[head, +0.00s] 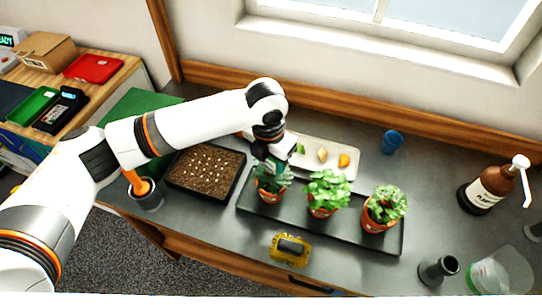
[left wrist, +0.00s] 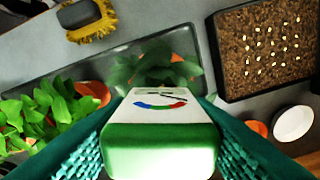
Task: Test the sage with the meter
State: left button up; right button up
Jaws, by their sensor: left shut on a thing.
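My left gripper (head: 272,160) is over the leftmost potted plant on the black tray (head: 390,240). In the left wrist view its teal fingers are shut on the green meter (left wrist: 160,145), which has a white dial face with a coloured arc. The leftmost plant (head: 270,185) has dull grey-green leaves and looks like the sage; in the left wrist view it (left wrist: 180,70) shows just beyond the meter. The meter's probe is hidden, so I cannot tell whether it touches the soil. My right gripper is not in view.
The middle plant (head: 326,190) and right plant (head: 383,207) stand close by on the tray. A seed tray (head: 207,194) lies left, a pale dish (head: 341,175) with small pieces behind. A yellow brush (head: 275,249) lies in front. A brown pump bottle (head: 487,190) stands right.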

pick_arm(q)
jog(key=shift+f, duration=0.55)
dwell(1.9)
jog(key=o, duration=1.2)
jog(key=shift+c, duration=0.2)
jog(key=r, duration=0.4)
jog(key=r+b, duration=0.1)
jog(key=r, duration=0.3)
jog(key=r+b, duration=0.1)
jog(key=r, duration=0.3)
jog(key=shift+s+a, duration=0.25)
jog(key=shift+s, duration=0.15)
jog(key=shift+s+f, duration=0.1)
